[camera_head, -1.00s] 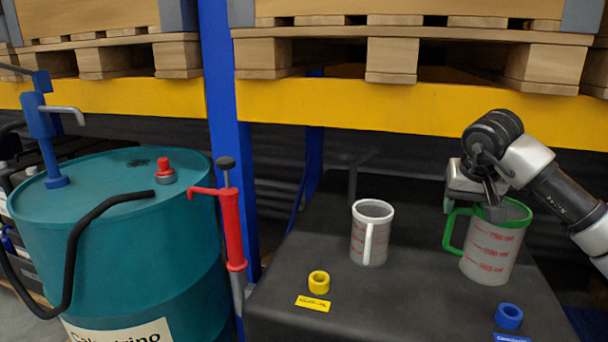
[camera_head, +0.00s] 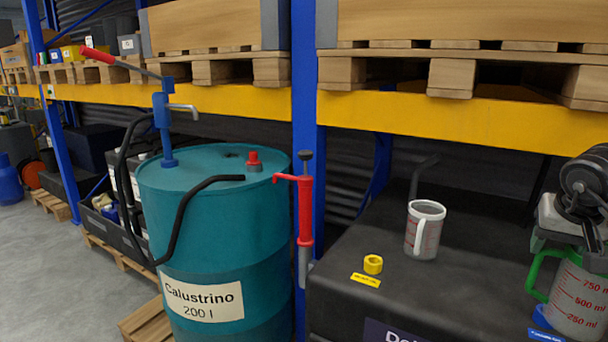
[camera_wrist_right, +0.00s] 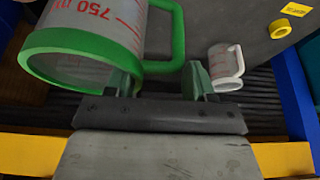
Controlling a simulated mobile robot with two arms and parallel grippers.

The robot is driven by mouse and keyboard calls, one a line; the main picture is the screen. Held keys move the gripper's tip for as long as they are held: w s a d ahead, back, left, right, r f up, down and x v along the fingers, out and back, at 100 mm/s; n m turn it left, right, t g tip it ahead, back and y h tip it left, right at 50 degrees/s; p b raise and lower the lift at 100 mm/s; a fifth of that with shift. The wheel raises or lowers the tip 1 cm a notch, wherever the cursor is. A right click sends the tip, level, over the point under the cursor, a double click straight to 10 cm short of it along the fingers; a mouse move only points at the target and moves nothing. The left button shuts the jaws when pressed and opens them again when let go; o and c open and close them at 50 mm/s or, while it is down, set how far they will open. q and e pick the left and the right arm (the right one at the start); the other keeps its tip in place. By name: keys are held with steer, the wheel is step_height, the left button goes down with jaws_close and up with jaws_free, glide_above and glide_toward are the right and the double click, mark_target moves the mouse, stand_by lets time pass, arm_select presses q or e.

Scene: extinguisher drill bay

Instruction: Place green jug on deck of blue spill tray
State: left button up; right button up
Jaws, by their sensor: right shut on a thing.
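The green jug (camera_head: 578,300), a clear measuring jug with a green handle and red marks, is at the lower right of the head view. My right gripper (camera_head: 590,250) is at its top and shut on it. In the right wrist view the jug's green rim (camera_wrist_right: 50,42) and handle (camera_wrist_right: 178,40) are close to the fingers (camera_wrist_right: 158,84); the handle is at the jaws, the exact contact unclear. The jug stays upright in the head view; whether it touches the black top is unclear. I cannot make out a blue spill tray. My left gripper is not in view.
A white-handled jug (camera_head: 424,232) and a yellow ring (camera_head: 373,264) stand on the black top (camera_head: 350,225). A teal drum (camera_head: 215,230) with pumps and a black hose is left of it. Blue rack posts and pallets (camera_head: 450,78) are behind. Open floor (camera_head: 60,280) is at far left.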

arm_select(q)
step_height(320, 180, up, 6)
steer(key=p, duration=0.5)
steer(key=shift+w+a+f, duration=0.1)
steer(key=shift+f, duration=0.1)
arm_select(e)
steer(key=s+a+f+n+y, duration=0.1)
steer(key=s+a+f+n, duration=0.2)
steer(key=a, duration=0.9)
steer(key=s+a+f+n+y, duration=0.1)
steer(key=s+a+f+n, duration=0.2)
steer(key=s+a+f, duration=0.4)
steer(key=a+f, duration=0.2)
steer(key=a, duration=0.3)
steer(key=shift+s+a, duration=0.15)
steer(key=shift+s, duration=0.25)
